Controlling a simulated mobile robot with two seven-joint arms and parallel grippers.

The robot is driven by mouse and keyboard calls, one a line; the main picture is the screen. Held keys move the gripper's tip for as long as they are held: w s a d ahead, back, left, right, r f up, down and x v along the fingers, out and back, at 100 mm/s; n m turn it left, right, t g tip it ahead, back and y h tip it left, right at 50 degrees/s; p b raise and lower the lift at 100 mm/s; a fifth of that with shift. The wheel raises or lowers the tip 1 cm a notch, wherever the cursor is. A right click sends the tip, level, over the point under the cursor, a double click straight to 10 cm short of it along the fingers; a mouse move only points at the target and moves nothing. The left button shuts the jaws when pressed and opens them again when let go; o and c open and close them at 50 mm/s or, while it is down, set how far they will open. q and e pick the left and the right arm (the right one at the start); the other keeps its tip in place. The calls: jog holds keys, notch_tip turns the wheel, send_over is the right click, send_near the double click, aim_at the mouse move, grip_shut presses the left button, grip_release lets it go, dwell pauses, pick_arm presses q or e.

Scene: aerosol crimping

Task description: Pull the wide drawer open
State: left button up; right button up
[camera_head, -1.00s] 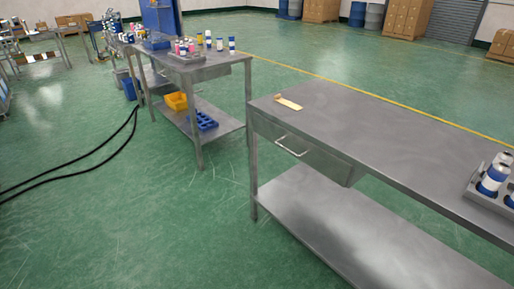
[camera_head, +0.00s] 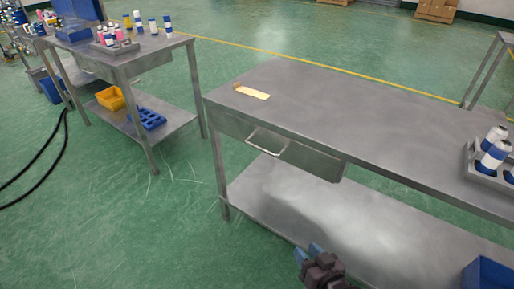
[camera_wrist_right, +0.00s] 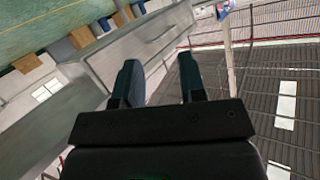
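The wide drawer (camera_head: 312,161) sits under the near steel table's top, at its left end, and looks shut. Its bar handle (camera_head: 267,143) is on the front face. In the right wrist view, the grey drawer front (camera_wrist_right: 122,52) shows beyond the fingers, tilted. My right gripper (camera_head: 309,252) is low at the bottom of the head view, in front of the table and apart from the handle. In the right wrist view its two fingers (camera_wrist_right: 160,82) stand apart with nothing between them. My left gripper is not in view.
The steel table (camera_head: 350,105) has a lower shelf (camera_head: 300,205). A tan piece (camera_head: 252,92) lies on top, and a rack of white-and-blue cans (camera_head: 490,172) stands at right. A blue bin (camera_head: 488,274) is at lower right. Green floor (camera_head: 130,235) is clear at left.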

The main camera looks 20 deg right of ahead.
jog(key=w+a+m+t+b, duration=0.2)
jog(key=w+a+m+t, duration=0.1)
jog(key=w, duration=0.5)
jog(key=m+h+b, duration=0.6)
jog(key=m+h, duration=0.5)
jog(key=m, duration=0.7)
send_near(260, 148)
jog(key=shift+m, duration=0.4)
jog(key=shift+f+b+x, duration=0.15)
jog(key=shift+b+x, duration=0.2)
jog(key=shift+x, duration=2.3)
jog(key=shift+f+b+x, duration=0.15)
jog(key=shift+b+x, duration=0.15)
jog(key=shift+x, duration=2.3)
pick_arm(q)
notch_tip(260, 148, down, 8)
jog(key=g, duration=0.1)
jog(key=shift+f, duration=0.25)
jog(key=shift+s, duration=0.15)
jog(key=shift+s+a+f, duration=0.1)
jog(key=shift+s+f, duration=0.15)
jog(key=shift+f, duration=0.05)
pick_arm(e)
grip_shut()
